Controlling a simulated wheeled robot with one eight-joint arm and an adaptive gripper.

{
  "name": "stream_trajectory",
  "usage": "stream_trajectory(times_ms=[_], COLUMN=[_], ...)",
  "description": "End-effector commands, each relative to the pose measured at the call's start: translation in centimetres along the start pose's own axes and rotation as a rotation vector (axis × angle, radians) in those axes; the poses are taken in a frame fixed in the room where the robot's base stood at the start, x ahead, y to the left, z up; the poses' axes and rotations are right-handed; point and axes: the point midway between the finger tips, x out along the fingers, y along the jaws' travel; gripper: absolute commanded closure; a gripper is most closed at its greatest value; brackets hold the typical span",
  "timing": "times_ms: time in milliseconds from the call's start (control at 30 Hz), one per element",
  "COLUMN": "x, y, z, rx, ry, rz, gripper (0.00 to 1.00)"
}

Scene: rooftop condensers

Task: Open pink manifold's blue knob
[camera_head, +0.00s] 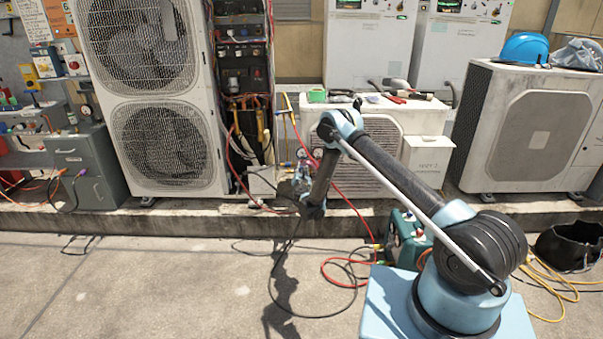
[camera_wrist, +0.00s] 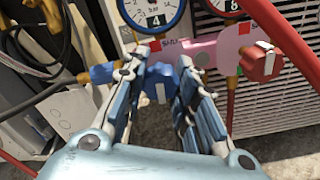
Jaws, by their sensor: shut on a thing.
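The pink manifold (camera_wrist: 208,52) shows in the wrist view, ahead of my gripper. Its blue knob (camera_wrist: 160,83) sits at its left part, between my two fingers. My gripper (camera_wrist: 165,68) is shut on the blue knob, with one finger on each side of it. A red knob (camera_wrist: 262,62) is on the manifold's right side. Gauges stand above, one with a blue rim (camera_wrist: 154,14) and one with a red rim. In the head view my gripper (camera_head: 301,178) is at the manifold, which my arm mostly hides.
A red hose (camera_wrist: 280,35) crosses the wrist view's right side. Black hoses (camera_wrist: 35,60) and a brass fitting are at left. In the head view a tall condenser (camera_head: 155,100) stands left and a low unit (camera_head: 380,130) right.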

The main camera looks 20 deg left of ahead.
Motion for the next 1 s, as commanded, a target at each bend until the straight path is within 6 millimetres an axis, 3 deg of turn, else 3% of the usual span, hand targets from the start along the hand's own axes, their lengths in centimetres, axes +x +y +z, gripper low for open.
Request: stream_trajectory(times_ms=[667,700,800,1000], x=[-0.15,-0.14,-0.12,-0.05], y=[0.02,0.02,0.00,-0.05], z=[-0.18,-0.18,-0.14,-0.05], rx=[-0.066,-0.066,-0.066,-0.067], ry=[0.002,0.002,0.001,0.000], rz=[0.001,0.001,0.001,0.000], gripper=[0.98,0.72,0.53,0.53])
